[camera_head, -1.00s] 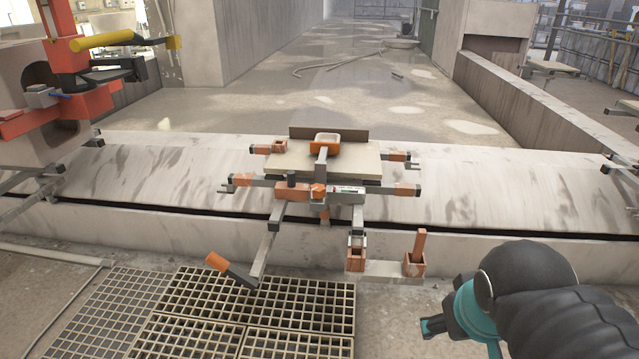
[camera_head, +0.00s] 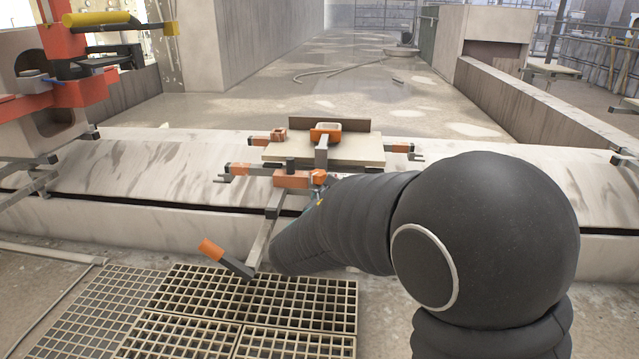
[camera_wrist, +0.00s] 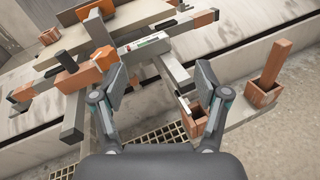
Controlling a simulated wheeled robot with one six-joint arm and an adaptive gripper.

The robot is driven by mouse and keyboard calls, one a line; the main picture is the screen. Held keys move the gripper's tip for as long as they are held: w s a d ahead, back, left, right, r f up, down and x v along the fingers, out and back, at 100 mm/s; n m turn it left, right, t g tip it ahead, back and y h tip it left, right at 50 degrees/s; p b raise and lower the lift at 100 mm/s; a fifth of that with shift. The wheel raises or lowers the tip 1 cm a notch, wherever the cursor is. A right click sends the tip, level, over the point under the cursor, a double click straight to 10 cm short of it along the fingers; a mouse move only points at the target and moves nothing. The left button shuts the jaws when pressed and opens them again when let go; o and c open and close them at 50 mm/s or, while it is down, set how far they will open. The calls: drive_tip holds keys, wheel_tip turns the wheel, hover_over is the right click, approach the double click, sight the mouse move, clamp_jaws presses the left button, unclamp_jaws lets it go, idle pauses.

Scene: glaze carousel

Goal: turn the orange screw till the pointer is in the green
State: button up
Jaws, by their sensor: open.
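The small orange block that looks like the screw (camera_head: 319,176) sits at the front of the carousel fixture, close to my arm. In the wrist view the orange screw (camera_wrist: 103,57) is just above and left of my left finger. The pale gauge strip (camera_wrist: 148,42) with small red and green marks lies right of it on a grey bar. I cannot make out where its pointer stands. My gripper (camera_wrist: 162,84) is open and empty, its fingers apart below the gauge, with no visible contact with the screw. In the head view my arm hides the gauge and most of my gripper.
An orange-ended lever (camera_head: 212,250) sticks out at lower left over floor grating (camera_head: 250,305). A box with an upright orange-brown bar (camera_wrist: 275,65) stands right of my gripper. An open orange-brown box (camera_wrist: 193,120) lies near my right finger. Bars with orange sleeves surround the fixture.

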sight(316, 180)
drive_tip(key=w+a+f+n+t+y, duration=0.25)
drive_tip(key=a+n, duration=0.25)
drive_tip(key=a, duration=0.3)
drive_tip(key=shift+g+y, duration=0.35)
drive_tip(key=w, duration=0.4)
drive_tip(key=w+d, duration=0.1)
drive_tip(key=w, duration=0.3)
drive_tip(key=w+d+b, duration=0.1)
drive_tip(key=w, duration=0.3)
drive_tip(key=shift+w+f, duration=0.1)
drive_tip(key=shift+w, duration=0.25)
drive_tip(key=c, duration=1.2)
